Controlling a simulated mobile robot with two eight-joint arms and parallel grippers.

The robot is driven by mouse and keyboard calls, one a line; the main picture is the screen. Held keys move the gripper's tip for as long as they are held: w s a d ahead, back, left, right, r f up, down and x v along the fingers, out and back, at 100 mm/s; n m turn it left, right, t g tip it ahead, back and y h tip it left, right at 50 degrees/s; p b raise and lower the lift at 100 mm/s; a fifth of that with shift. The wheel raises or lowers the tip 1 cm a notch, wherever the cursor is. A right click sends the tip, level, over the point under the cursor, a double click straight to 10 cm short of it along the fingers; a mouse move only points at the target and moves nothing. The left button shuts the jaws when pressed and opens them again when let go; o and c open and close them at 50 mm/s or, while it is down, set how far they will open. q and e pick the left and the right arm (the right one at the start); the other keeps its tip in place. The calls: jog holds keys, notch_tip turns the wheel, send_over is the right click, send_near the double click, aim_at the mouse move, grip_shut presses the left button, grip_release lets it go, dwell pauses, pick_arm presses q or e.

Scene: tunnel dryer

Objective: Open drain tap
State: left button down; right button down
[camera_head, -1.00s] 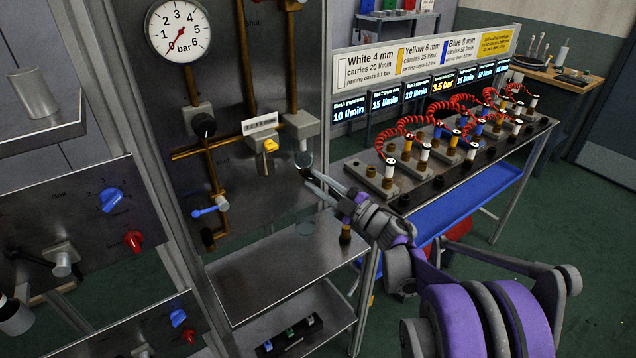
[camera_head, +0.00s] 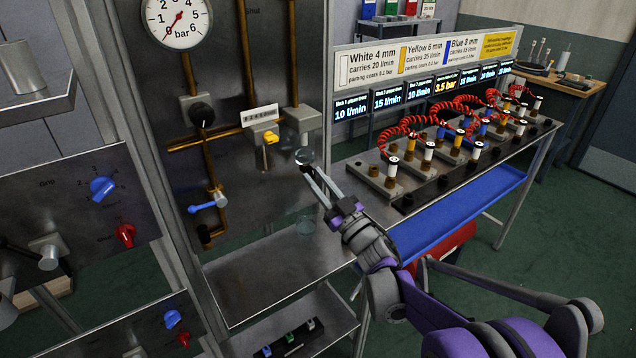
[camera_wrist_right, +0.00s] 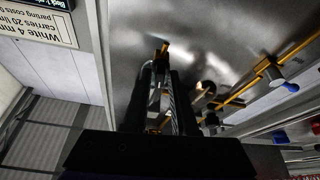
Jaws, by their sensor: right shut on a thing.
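A clear round bowl (camera_head: 304,156) hangs under a grey block (camera_head: 300,122) on the steel panel. A small dark tap (camera_head: 306,168) sits at the bowl's underside. My right gripper (camera_head: 309,173) comes up from the lower right, its two long fingers shut on this tap. The fingertips cover most of the tap, so its handle position cannot be told. In the right wrist view, the gripper (camera_wrist_right: 163,70) shows dark against the panel, and the held part is hard to make out. My left gripper is out of view.
A blue-handled valve (camera_head: 208,202) and brass pipes are left of the bowl; a pressure gauge (camera_head: 178,18) is above. A bench (camera_head: 450,178) with red coiled hoses stands at right, over a blue tray (camera_head: 450,217). The steel shelf (camera_head: 250,275) is mostly clear.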

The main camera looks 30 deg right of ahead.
jog(key=shift+a+m+h, duration=0.1)
jog(key=shift+m+h, duration=0.9)
jog(key=shift+m, duration=0.5)
jog(key=c, duration=0.9)
grip_release()
jog(key=b+v, duration=0.1)
jog(key=v, duration=0.9)
jog(key=shift+s+f+b, duration=0.25)
jog(key=shift+s+b, duration=0.05)
jog(key=shift+s, duration=0.05)
